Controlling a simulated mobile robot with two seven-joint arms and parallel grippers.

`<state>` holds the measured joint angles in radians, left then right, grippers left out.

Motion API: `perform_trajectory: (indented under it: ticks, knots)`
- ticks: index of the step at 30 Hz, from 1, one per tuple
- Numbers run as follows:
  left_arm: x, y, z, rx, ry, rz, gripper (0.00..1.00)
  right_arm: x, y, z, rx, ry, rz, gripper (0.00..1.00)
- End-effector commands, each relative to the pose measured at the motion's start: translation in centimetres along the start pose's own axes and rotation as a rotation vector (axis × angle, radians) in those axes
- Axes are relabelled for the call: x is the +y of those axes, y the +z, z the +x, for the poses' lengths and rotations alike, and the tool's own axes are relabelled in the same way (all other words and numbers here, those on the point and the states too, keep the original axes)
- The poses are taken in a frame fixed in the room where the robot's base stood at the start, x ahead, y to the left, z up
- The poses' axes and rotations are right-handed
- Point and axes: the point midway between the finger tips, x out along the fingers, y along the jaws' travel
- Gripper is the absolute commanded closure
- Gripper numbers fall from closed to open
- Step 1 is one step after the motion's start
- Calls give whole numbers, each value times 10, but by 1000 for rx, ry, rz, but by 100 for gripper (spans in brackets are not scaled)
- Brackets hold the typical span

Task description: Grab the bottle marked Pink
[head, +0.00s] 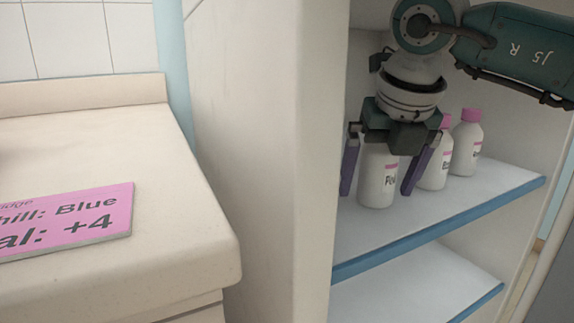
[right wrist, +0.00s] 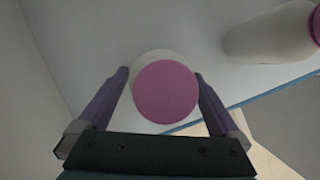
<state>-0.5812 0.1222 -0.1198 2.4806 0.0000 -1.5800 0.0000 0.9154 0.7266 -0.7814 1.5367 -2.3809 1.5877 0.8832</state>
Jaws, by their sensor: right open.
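The bottle marked Pink (head: 377,180) is white and stands upright on the upper shelf; only the start of its label shows in the head view. My right gripper (head: 382,175) is above it with its two purple fingers down on either side of the bottle. In the right wrist view the bottle's round pink cap (right wrist: 166,92) lies between the open fingertips (right wrist: 161,76), with a small gap at each side. My left gripper is not in view.
Two more white bottles with pink caps, a nearer one (head: 434,172) and a farther one (head: 467,147), stand to the right on the same shelf (head: 400,228). The cabinet side wall (head: 315,150) is close on the left. A pink sign (head: 75,222) lies on the counter (head: 90,140).

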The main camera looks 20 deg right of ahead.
Motion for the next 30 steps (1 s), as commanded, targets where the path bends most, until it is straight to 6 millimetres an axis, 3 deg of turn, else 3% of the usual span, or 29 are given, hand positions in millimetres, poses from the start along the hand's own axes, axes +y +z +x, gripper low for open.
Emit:
perform_trajectory:
  ticks: [8,30]
  knots:
    - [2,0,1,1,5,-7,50,0,0,2,-1,0,-1,3]
    - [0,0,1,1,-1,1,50,0,0,2,-1,0,0,86]
